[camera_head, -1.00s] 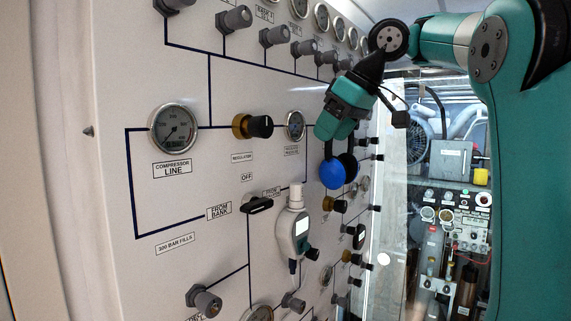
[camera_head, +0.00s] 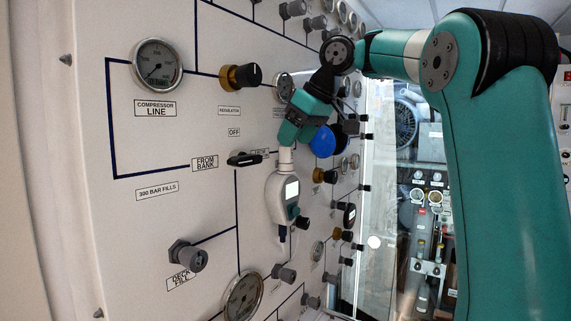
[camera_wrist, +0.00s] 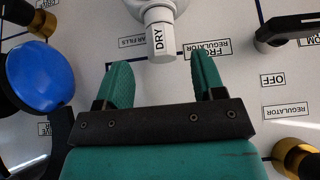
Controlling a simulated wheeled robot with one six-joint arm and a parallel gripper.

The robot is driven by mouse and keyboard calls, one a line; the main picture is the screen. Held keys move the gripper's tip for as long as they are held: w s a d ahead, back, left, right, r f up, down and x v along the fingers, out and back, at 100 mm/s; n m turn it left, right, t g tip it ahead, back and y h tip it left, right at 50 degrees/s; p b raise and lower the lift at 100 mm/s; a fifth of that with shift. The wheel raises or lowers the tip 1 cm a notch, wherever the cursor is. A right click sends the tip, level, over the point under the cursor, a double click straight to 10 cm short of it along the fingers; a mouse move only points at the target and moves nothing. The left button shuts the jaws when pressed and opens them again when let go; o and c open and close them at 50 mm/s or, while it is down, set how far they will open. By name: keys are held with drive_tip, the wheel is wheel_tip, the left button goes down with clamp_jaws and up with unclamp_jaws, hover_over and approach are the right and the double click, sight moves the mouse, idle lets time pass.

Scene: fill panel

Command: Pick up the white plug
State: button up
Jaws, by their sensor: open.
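The white plug (camera_head: 286,160) is the upright cylinder on top of a white handheld device (camera_head: 284,198) with a small screen, in front of the panel. In the wrist view the plug (camera_wrist: 160,38) carries the label DRY and its end points toward my gripper. My gripper (camera_wrist: 160,60) is open and empty. Its two green fingers lie on either side of the plug's end, with visible gaps on both sides. In the head view my gripper (camera_head: 287,143) is right above the plug and hides its top end.
A blue round knob (camera_head: 322,141) is close to the right of my gripper; it also shows in the wrist view (camera_wrist: 40,78). A black lever (camera_head: 244,159) and a brass regulator knob (camera_head: 240,76) stick out to the left. Several gauges and knobs cover the panel (camera_head: 150,230).

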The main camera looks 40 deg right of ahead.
sight(286, 157)
drive_tip(key=b+x, duration=0.1)
drive_tip(key=x, duration=0.3)
drive_tip(key=shift+a+r, duration=0.1)
drive_tip(key=c, duration=1)
drive_tip(key=shift+r, duration=0.15)
